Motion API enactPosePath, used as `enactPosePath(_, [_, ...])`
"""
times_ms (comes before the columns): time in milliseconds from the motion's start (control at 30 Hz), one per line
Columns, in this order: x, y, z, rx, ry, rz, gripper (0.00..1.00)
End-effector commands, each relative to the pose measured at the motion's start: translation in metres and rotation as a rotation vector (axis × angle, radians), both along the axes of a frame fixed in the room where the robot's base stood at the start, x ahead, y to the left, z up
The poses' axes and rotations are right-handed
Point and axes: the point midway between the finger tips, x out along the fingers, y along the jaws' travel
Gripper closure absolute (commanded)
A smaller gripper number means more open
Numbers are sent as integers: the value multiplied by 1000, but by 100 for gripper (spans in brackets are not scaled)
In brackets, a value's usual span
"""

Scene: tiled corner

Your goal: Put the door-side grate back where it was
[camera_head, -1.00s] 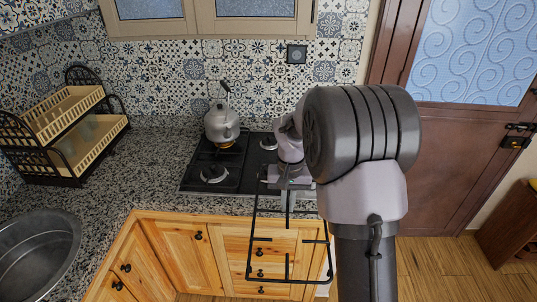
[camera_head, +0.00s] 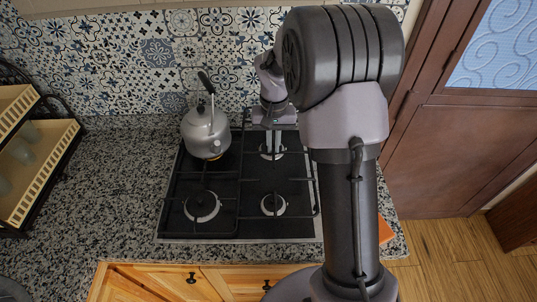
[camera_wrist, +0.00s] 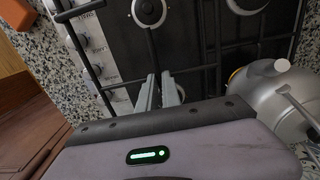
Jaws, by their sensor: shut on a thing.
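The door-side grate (camera_head: 297,180), a frame of thin black bars, is level over the right half of the black hob (camera_head: 240,236). My gripper (camera_head: 272,152) is shut on it near its back edge. In the wrist view the fingers of my gripper (camera_wrist: 160,90) close on a bar, and more bars of the grate (camera_wrist: 219,45) stretch beyond. Burners show between the bars. I cannot tell whether the grate touches the hob or hangs just above it. My arm hides part of its right side in the head view.
A grey kettle (camera_head: 205,132) stands on the back left burner, close left of the grate. The tiled wall (camera_head: 150,50) is right behind my gripper. An orange object (camera_head: 385,231) lies at the counter's right end. Speckled counter (camera_head: 120,180) is clear to the left.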

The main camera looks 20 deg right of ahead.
Motion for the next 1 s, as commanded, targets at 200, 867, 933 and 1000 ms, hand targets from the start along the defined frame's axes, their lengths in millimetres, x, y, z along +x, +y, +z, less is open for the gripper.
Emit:
enactPosePath(200, [-1,0,-32,1,2,0,100])
enactPosePath(867, [0,0,-99,-1,-2,0,100])
enactPosePath(933, [0,0,-100,-1,-2,0,100])
enactPosePath(1000, [0,0,-103,-1,-2,0,100])
